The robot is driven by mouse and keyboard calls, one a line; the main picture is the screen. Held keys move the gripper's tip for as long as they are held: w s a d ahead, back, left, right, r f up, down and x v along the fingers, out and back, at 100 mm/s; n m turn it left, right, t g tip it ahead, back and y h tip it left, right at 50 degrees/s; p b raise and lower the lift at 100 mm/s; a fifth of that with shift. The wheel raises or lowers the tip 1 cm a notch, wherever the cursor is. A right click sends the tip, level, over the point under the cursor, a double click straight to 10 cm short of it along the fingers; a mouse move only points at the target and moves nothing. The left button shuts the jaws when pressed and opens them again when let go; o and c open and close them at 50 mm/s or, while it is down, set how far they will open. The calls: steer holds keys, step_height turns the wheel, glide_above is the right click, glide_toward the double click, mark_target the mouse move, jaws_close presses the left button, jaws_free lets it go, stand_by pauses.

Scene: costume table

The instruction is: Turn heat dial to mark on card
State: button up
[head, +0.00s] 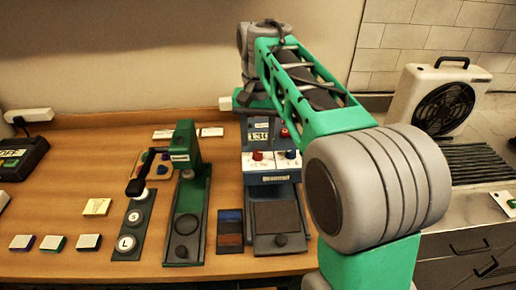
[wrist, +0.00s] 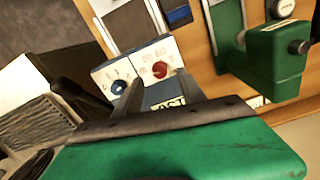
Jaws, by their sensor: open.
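The blue-grey press machine stands on the wooden table, with a white dial panel (head: 272,163) on its front. I cannot read which is the heat dial. My gripper (wrist: 155,88) is open; its two dark fingers flank the red dial's line, with the dial seen just beyond their tips. Contact is unclear. No card with a mark can be made out.
A green press (head: 187,195) with a black handle stands left of the machine. A white fan (head: 440,98) stands at the right. My arm covers the area right of the machine.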

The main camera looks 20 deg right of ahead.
mark_target(258, 152)
step_height(258, 152, down, 4)
steer(key=shift+f, duration=0.1)
jaws_close()
stand_by(0.5)
